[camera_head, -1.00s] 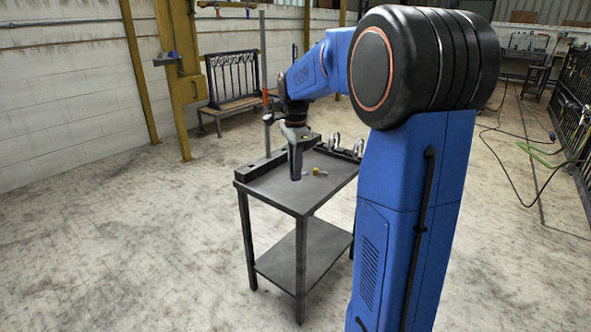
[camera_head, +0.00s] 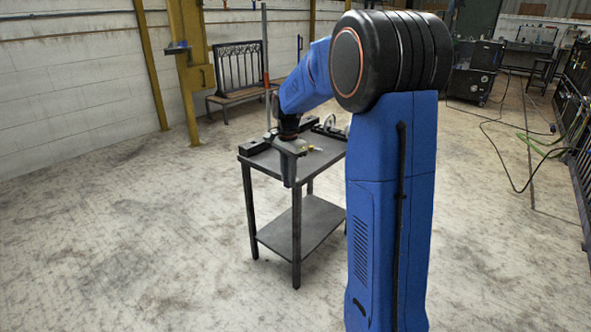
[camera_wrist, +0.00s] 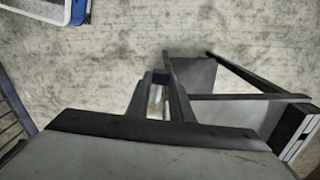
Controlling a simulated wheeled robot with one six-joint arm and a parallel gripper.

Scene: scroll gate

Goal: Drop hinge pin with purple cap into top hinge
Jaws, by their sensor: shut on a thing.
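My gripper (camera_wrist: 160,72) is shut on the hinge pin (camera_wrist: 155,99), a pale metallic shaft with a purple cap (camera_wrist: 160,76). The cap shows between the fingers in the wrist view. In the head view my gripper (camera_head: 289,178) points down at the near edge of the grey table (camera_head: 325,157), and the pin cannot be made out there. I cannot make out the top hinge in any view.
A small yellow-capped item (camera_head: 311,148) lies on the table, with pale metal fittings (camera_head: 330,123) at its back. A bench (camera_head: 240,94) and a yellow column (camera_head: 190,80) stand by the wall. Cables (camera_head: 505,130) lie at right. The left floor is clear.

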